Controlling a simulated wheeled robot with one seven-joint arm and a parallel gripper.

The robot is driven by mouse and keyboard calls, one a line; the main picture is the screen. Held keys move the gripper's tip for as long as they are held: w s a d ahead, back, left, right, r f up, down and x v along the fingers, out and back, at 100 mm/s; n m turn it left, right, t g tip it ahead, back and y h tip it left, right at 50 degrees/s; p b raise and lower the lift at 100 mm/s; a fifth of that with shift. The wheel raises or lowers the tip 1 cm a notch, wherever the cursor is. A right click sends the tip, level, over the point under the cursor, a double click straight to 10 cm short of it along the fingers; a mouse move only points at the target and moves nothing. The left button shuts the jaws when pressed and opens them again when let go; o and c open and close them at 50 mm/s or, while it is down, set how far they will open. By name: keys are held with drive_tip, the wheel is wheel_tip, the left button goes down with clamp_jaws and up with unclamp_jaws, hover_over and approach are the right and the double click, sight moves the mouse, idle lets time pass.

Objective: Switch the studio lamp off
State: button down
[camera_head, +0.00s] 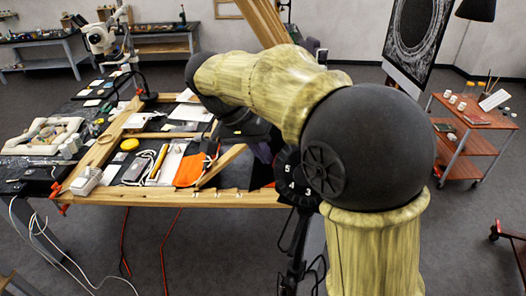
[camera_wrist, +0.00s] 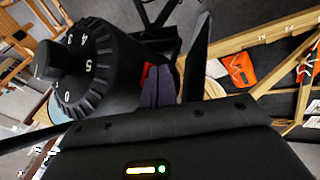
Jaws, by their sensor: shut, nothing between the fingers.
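The studio lamp's black ribbed dial (camera_head: 290,180), with white numerals 5, 4 and 3 showing, sits on a black stand (camera_head: 290,270) just left of my arm's elbow. Most of the lamp is hidden behind my arm. In the wrist view the dial (camera_wrist: 90,75) is large at the upper left, with 0, 5, 4 and 3 readable and a smaller knob (camera_wrist: 50,62) projecting from its face. My gripper (camera_wrist: 160,85) is shut and empty, to the right of the dial; contact cannot be told. In the head view my arm hides it. Whether the lamp is lit cannot be told.
A red trolley (camera_head: 465,135) and a dark panel on an easel (camera_head: 415,35) stand right. Red and white cables hang in front of the table.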

drive_tip(key=shift+f, duration=0.15)
drive_tip(key=shift+s+d+r+p, duration=0.15)
drive_tip(key=shift+r+p, duration=0.3)
drive_tip(key=shift+r, duration=0.4)
drive_tip(key=w+a+r, duration=0.1)
drive_tip(key=a+r, duration=0.7)
drive_tip(key=r, duration=0.1)
drive_tip(key=shift+w+r, duration=0.15)
drive_tip(key=shift+r, duration=0.05)
idle(0.6)
drive_tip(key=shift+f, duration=0.1)
